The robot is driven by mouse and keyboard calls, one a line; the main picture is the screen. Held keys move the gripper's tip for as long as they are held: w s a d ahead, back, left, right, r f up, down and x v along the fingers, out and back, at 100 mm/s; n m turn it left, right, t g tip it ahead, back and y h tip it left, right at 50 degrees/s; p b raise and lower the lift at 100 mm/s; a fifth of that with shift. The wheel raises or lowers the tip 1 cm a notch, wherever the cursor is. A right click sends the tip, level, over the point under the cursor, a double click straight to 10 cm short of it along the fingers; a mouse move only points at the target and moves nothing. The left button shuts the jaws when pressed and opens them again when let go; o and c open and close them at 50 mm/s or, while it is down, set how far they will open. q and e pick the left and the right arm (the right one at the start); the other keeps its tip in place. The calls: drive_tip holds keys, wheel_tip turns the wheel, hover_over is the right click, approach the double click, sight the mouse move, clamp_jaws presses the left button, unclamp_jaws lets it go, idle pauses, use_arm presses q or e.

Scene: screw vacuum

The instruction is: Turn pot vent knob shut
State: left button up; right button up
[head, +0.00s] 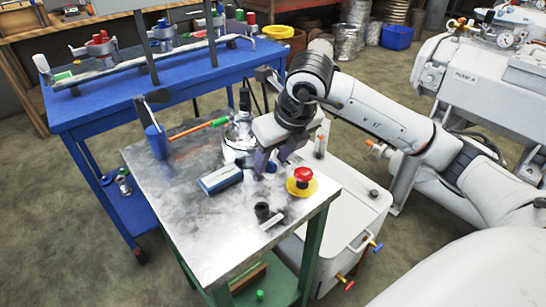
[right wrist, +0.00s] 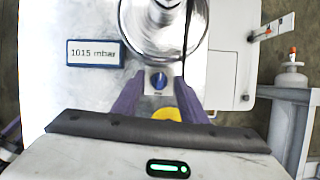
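The silver pot (head: 237,140) stands on the metal-topped table (head: 215,235); its round shiny body also shows at the top of the right wrist view (right wrist: 165,22). In the head view my right gripper (head: 269,160) points down beside the pot and partly hides the knob area.
A blue pressure display (head: 220,179) reads 1015 mbar in the right wrist view (right wrist: 95,53). A red stop button (head: 304,175) on a yellow base is close to my right gripper.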

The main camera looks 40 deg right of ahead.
drive_tip(key=c, duration=0.9)
drive_tip(key=shift+f+b, duration=0.1)
drive_tip(key=shift+b, duration=0.2)
clamp_jaws()
drive_tip(key=shift+n, duration=0.6)
drive_tip(key=o, duration=0.9)
unclamp_jaws()
drive_tip(key=p+v, duration=0.1)
drive_tip(key=v, duration=0.9)
drive_tip(key=shift+d+r, duration=0.2)
drive_tip(key=shift+r, duration=0.1)
